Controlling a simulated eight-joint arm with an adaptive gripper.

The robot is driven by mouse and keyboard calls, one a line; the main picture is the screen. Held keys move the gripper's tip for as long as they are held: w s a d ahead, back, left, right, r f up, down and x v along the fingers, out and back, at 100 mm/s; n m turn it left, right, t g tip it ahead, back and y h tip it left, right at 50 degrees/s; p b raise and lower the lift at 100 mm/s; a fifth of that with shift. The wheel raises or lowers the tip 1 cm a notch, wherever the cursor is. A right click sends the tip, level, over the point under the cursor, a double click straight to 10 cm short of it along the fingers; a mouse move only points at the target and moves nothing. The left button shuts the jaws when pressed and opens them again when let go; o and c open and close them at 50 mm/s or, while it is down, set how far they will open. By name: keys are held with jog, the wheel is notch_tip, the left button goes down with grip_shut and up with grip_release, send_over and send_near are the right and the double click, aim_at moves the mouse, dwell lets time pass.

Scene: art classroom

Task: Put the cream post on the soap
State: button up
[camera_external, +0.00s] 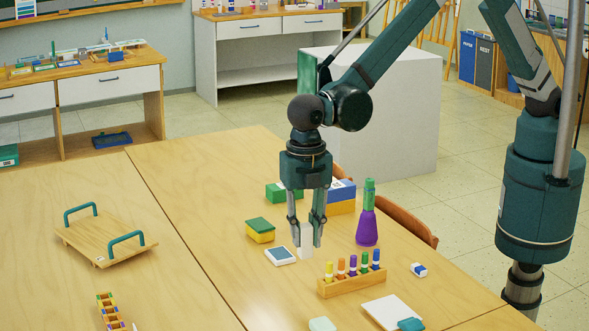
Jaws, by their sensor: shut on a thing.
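The cream post (306,239) is a small upright pale block between the fingers of my gripper (304,243). My gripper points straight down and is shut on the post, one finger on each side. The post's lower end is at or just above the table; I cannot tell which. A pale mint rounded block (322,324), which looks like the soap, lies at the front edge of the picture, partly cut off. It is nearer the camera than my gripper, with nothing seen on top of it.
A wooden rack of coloured pegs (350,285) stands between gripper and front. A blue-and-white tile (280,256) and a green-yellow sponge (260,231) lie left. A purple bottle (367,228) stands right. A white board (392,312) lies near the mint block.

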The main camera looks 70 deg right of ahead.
jog(key=s+a+r, duration=0.1)
jog(key=s+a, duration=0.3)
jog(key=a, duration=0.4)
jog(key=s+a+r+n, duration=0.1)
jog(key=s+a, duration=0.4)
jog(key=a, duration=0.2)
jog(key=shift+s+a+r+n, duration=0.3)
jog(key=shift+a+r, duration=0.05)
jog(key=shift+a, duration=0.05)
jog(key=shift+f, duration=0.1)
send_over(323, 323)
notch_tip(323, 323, down, 6)
jog(key=shift+f, duration=0.2)
jog(key=shift+f, duration=1.7)
jog(key=shift+f, duration=0.2)
jog(key=o, duration=0.9)
jog(key=shift+r, duration=0.15)
